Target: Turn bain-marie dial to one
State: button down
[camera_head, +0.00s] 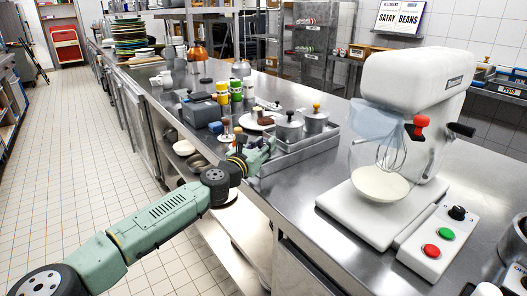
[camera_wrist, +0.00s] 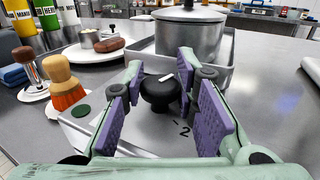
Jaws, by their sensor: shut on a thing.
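The bain-marie dial (camera_wrist: 158,98) is a black round knob with a short white pointer mark on top, in the middle of the wrist view. It sits on the bain-marie's flat steel panel (camera_wrist: 150,133), where a printed "2" and a tick show at the knob's lower right. No other number is readable. My gripper (camera_wrist: 162,96) has its purple-padded fingers on both sides of the knob and is shut on it. In the head view my gripper (camera_head: 262,152) is at the near-left end of the steel bain-marie (camera_head: 300,150); the dial is hidden there.
Lidded pots (camera_head: 289,129) stand in the bain-marie just beyond the dial. A wooden-handled brush (camera_wrist: 62,80) and a white plate (camera_wrist: 92,52) with food lie to the left. A white mixer (camera_head: 400,120) stands to the right, with bare steel counter between.

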jog(key=m+g+h+b, duration=0.1)
jog(key=b, duration=0.1)
jog(key=m+g+h+b, duration=0.3)
jog(key=h, duration=0.1)
jog(key=shift+w+a+f+b, duration=0.1)
jog(key=shift+f+b, duration=0.2)
jog(key=shift+b, duration=0.1)
jog(key=shift+r+m+g+h+b, duration=0.15)
jog(key=shift+m+g+h+b, duration=0.35)
jog(key=shift+m+g+h, duration=0.5)
jog(key=shift+r+m+g+h+b, duration=0.1)
jog(key=shift+m+g+h+b, duration=0.35)
jog(key=shift+m+g, duration=0.65)
jog(key=shift+r+g, duration=0.1)
jog(key=shift+g, duration=0.5)
jog(key=c, duration=1.3)
grip_release()
jog(key=v, duration=1.2)
